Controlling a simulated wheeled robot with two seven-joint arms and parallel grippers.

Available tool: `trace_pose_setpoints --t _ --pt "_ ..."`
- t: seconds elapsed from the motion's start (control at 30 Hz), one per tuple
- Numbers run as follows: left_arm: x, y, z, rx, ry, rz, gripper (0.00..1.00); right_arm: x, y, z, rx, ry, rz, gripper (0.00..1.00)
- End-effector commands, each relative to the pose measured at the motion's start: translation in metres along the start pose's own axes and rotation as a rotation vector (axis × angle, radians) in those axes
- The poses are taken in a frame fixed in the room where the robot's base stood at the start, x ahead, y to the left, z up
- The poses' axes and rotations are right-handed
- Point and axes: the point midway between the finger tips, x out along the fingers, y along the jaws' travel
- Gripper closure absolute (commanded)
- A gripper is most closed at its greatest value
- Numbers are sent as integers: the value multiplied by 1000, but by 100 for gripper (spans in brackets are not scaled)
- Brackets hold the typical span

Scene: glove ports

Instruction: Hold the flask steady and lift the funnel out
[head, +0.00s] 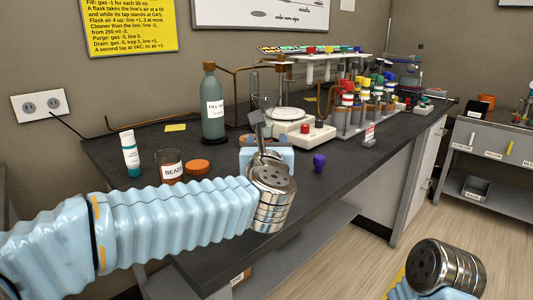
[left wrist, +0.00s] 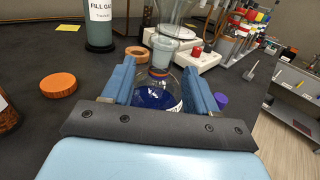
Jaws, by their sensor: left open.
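The flask (left wrist: 152,98) holds dark blue liquid and stands on the bench in the left wrist view. The clear funnel (left wrist: 164,47) sits in its neck, above an orange-red ring, and widens toward the top of that view. My left gripper (left wrist: 158,84) is open, with one blue finger on each side of the flask; I cannot tell whether either touches it. In the head view my left gripper (head: 262,143) is over the bench and my wrist hides most of the flask. Only a metal wrist of my right arm shows at the bottom right; its jaws are out of view.
A grey-green FILL GAS bottle (head: 213,110), a beads jar (head: 169,167), an orange lid (head: 197,167) and a white tube (head: 131,155) stand to the left. A white hotplate (head: 303,132) is behind. A purple stopper (head: 319,162) lies to the right, near the bench's front edge.

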Motion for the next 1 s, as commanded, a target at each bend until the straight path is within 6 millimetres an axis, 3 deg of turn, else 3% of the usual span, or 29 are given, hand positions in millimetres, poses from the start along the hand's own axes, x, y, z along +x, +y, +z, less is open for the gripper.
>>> trace_pose_setpoints --t 0.2,0.57,0.97,1.0 --pt "29 0 0 0 1 1 42 0 0 0 0 0 0 57" --pt "35 0 0 0 0 0 42 0 0 0 0 0 0 57" --pt "35 0 0 0 1 0 100 0 0 0 0 0 0 57" --pt "35 0 0 0 1 0 100 0 0 0 0 0 0 57"
